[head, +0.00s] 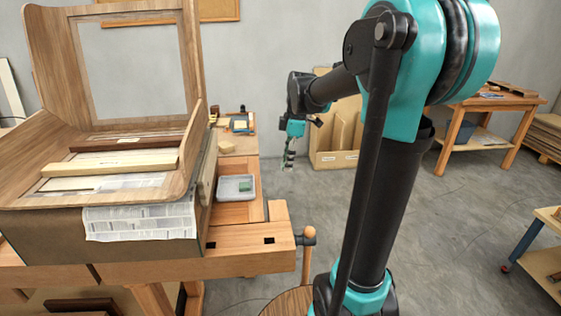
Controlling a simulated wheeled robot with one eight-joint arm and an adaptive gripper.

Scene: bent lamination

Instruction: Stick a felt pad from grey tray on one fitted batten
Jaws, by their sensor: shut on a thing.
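My gripper (288,164) hangs fingers down in the air, right of the bench and above the level of the grey tray (222,194). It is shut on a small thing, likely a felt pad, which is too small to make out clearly. In the grey tray lies a green felt pad or stack of pads (244,186). A pale batten (105,170) and a dark brown batten (160,143) lie across the bent wooden shell (60,120) on the bench, well left of my gripper. A small pale patch shows on the dark batten.
The bench (245,238) carries the shell on a dark block with newspaper (140,222) draped over its front. A vise handle (309,236) sticks out at the bench's right end. Small tools lie behind the tray. A side table (490,101) stands far right; open floor lies between.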

